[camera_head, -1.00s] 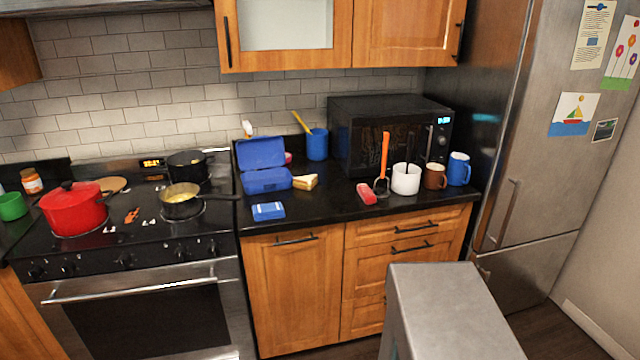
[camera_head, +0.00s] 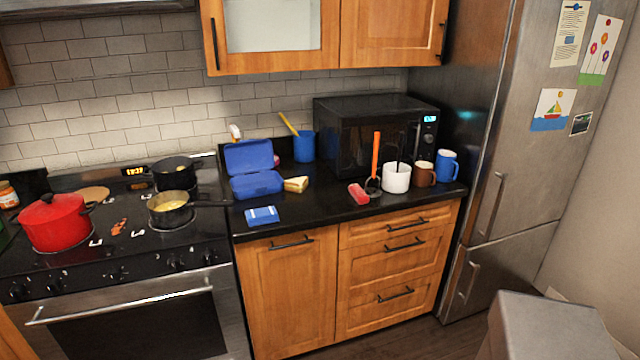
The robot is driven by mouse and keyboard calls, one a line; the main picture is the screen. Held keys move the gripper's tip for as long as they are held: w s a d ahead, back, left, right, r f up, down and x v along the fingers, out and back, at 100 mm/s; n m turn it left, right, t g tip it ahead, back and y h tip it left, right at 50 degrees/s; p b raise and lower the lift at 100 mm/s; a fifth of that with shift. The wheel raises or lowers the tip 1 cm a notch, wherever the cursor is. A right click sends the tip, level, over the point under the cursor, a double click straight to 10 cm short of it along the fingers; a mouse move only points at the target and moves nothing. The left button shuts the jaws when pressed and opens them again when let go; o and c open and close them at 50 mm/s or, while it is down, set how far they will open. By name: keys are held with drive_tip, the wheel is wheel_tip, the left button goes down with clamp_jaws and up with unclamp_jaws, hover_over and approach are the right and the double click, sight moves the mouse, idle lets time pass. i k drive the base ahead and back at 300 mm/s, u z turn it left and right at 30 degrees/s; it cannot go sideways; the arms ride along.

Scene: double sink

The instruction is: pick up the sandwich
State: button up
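The sandwich (camera_head: 296,184) is a small light-brown wedge lying on the black counter (camera_head: 330,212). It sits just right of an open blue lunchbox (camera_head: 256,184), close beside it. The lunchbox lid stands up against the back. My gripper is not in view, so its state does not show. A plain grey block-like shape at the bottom right is in view; I cannot tell whether it is part of me.
A blue-and-white box (camera_head: 262,216) lies in front of the lunchbox. A blue cup (camera_head: 304,147) stands behind the sandwich, and a black microwave (camera_head: 372,135) behind right. A red item (camera_head: 358,194), a white holder (camera_head: 396,178) and mugs stand right. The stove with pots is left.

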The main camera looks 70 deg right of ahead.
sight(298, 185)
drive_tip(key=z, duration=0.7)
drive_tip(key=i, duration=0.55)
drive_tip(key=k, duration=0.6)
drive_tip(key=u, duration=0.05)
